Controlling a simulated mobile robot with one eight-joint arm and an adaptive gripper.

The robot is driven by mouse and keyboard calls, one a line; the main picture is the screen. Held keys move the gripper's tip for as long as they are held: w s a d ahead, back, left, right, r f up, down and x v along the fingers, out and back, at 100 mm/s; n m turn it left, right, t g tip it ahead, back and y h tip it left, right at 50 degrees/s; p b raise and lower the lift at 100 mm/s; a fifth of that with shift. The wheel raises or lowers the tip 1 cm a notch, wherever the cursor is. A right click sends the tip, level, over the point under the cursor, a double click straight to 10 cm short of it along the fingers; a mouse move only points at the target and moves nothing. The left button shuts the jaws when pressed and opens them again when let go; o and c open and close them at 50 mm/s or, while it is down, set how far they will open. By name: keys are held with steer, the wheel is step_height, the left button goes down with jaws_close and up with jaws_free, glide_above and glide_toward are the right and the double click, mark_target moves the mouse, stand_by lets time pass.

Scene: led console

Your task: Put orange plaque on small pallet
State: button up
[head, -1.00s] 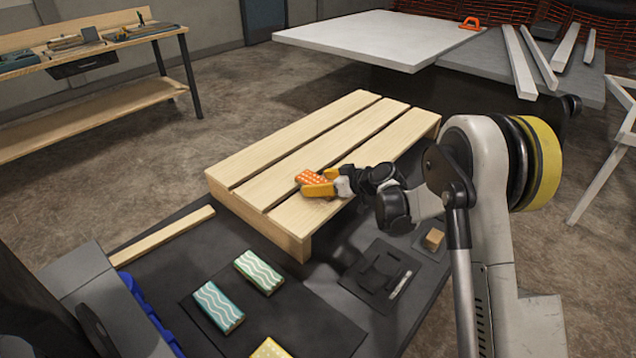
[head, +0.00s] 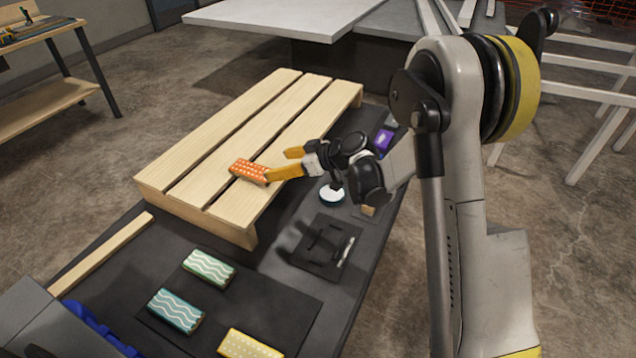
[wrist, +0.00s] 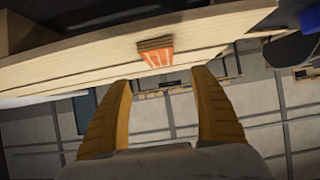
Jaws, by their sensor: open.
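The orange plaque (head: 249,171), with pale dots, lies on the wooden slats of the small pallet (head: 285,112), near its front right part. My gripper (head: 281,165) is just to the right of the plaque, with its yellow fingers spread open and nothing between them. In the wrist view the plaque (wrist: 155,52) rests on the pallet slats (wrist: 90,58), beyond and apart from the fingertips (wrist: 162,82).
A green wavy plaque (head: 209,268), a teal wavy plaque (head: 175,310) and a yellow dotted plaque (head: 250,344) lie on a dark mat. A black holder (head: 318,245), a white round item (head: 332,194) and a purple item (head: 384,139) sit right of the pallet.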

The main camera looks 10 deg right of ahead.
steer(key=s+d+r+m+h, duration=0.2)
steer(key=s+d+r+m, duration=0.1)
steer(key=s+r, duration=0.4)
steer(key=s+d+r+m+h, duration=0.25)
steer(key=s+r, duration=0.25)
steer(key=s, duration=0.3)
steer(key=s+d+m+h, duration=0.2)
steer(key=s+d, duration=0.2)
steer(key=s, duration=0.5)
steer(key=s+d+m+h, duration=0.3)
steer(key=s+d, duration=0.1)
steer(key=s, duration=0.5)
steer(key=shift+s+d, duration=0.3)
steer(key=shift+s, duration=0.1)
